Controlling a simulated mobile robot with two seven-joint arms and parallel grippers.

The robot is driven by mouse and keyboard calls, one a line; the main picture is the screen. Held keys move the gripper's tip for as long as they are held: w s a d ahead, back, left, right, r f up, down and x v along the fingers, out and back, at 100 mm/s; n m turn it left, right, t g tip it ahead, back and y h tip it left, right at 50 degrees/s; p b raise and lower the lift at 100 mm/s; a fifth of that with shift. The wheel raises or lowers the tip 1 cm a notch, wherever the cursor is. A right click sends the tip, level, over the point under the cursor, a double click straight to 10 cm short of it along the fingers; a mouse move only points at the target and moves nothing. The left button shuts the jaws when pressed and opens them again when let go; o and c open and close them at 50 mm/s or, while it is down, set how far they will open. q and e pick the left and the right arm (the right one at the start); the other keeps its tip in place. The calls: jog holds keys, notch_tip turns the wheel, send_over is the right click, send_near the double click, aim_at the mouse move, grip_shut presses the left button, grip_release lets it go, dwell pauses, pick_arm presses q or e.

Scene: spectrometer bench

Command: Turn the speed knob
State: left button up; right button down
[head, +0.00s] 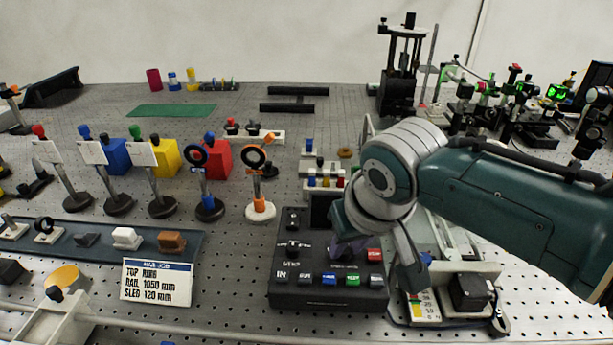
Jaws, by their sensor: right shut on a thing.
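The black control box (284,299) stands on the perforated bench in the lower middle, with a dark screen and a row of coloured buttons along its front. My left gripper is not in view.
Left of the box are a label card (157,282) and a dark rail tray (205,240). An orange-ringed stand (260,208) is behind it. A device with a yellow scale (423,306) sits close on its right, under my arm. Optics crowd the back right.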

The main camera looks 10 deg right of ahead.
dwell(0.3)
jog(key=c, duration=0.7)
grip_release()
